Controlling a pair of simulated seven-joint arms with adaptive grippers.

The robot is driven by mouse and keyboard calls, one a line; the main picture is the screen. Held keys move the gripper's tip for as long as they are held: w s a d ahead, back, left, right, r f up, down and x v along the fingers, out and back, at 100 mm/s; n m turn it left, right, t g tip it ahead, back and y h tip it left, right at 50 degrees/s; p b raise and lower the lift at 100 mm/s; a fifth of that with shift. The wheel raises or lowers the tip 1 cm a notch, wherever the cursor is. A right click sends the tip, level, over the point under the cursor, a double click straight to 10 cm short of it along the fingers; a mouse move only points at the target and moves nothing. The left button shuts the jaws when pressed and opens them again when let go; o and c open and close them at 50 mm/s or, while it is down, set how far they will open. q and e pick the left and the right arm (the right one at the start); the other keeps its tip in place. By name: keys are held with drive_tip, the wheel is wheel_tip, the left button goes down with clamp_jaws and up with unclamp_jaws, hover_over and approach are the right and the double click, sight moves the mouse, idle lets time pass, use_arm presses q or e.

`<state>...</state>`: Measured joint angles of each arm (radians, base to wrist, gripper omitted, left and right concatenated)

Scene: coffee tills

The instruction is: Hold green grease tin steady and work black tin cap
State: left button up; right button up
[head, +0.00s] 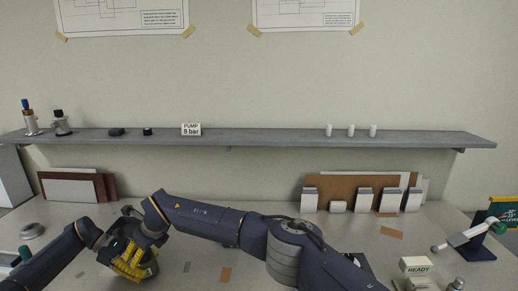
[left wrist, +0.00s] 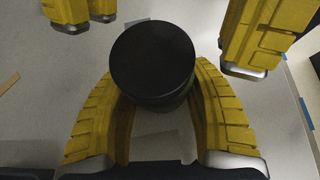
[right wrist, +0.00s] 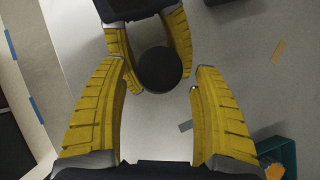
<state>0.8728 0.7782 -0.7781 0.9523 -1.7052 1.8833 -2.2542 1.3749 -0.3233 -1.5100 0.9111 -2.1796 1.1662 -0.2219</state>
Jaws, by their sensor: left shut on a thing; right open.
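The black tin cap (left wrist: 152,58) is a dark round disc seen from above in the left wrist view; it also shows in the right wrist view (right wrist: 160,69). The green body of the tin is hidden beneath it and the fingers. My left gripper (left wrist: 155,92) is shut on the tin, one yellow finger on each side just below the cap. My right gripper (right wrist: 157,80) is open, its fingers on either side of the cap with visible gaps. In the head view both grippers (head: 128,264) overlap at the lower left, largely covering the tin.
A grey shelf (head: 270,139) with small items runs along the wall. White boxes (head: 364,199) and boards stand at the back. A READY block (head: 415,265) and a lever device (head: 470,235) are at right. A teal container (right wrist: 283,155) shows in the right wrist view.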

drive_tip(key=shift+w+a+f, duration=0.15)
drive_tip(key=shift+a+f, duration=0.2)
drive_tip(key=shift+f, duration=0.25)
drive_tip(key=c, duration=1.3)
drive_tip(key=o, duration=1)
drive_tip(key=shift+c, duration=0.2)
drive_tip(key=shift+r, duration=0.1)
drive_tip(key=shift+a+r, duration=0.1)
drive_tip(key=shift+r, duration=0.8)
